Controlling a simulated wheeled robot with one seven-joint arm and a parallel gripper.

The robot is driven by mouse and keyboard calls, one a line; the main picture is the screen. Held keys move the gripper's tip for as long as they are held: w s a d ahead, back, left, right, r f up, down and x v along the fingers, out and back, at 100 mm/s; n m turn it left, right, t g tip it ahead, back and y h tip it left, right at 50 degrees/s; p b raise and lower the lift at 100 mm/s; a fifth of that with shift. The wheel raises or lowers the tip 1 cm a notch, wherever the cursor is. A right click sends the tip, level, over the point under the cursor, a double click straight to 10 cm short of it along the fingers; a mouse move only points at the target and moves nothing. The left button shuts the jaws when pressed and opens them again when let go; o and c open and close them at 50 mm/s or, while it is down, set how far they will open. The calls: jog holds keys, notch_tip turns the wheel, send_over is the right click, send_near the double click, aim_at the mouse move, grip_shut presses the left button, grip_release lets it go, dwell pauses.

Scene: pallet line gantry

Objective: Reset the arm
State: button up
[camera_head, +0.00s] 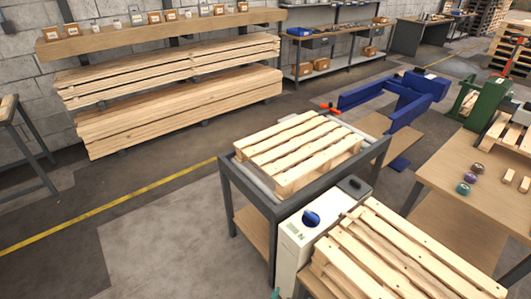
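My arm and my gripper are not seen in the head view, so their pose and what the gripper holds cannot be told. A wooden pallet (300,150) lies on a dark grey metal-framed table (258,195) in the middle of the view. A second stack of pallet boards (395,255) lies at the lower right, cut off by the bottom edge. Between them is a white box-shaped unit with a blue knob (311,219).
Stacked planks (180,105) lie on a rack along the wall at the left. A blue pallet jack (385,98) stands behind the table. A wooden workbench (480,190) with small coloured round items is at the right. The floor (150,230) at the left is clear.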

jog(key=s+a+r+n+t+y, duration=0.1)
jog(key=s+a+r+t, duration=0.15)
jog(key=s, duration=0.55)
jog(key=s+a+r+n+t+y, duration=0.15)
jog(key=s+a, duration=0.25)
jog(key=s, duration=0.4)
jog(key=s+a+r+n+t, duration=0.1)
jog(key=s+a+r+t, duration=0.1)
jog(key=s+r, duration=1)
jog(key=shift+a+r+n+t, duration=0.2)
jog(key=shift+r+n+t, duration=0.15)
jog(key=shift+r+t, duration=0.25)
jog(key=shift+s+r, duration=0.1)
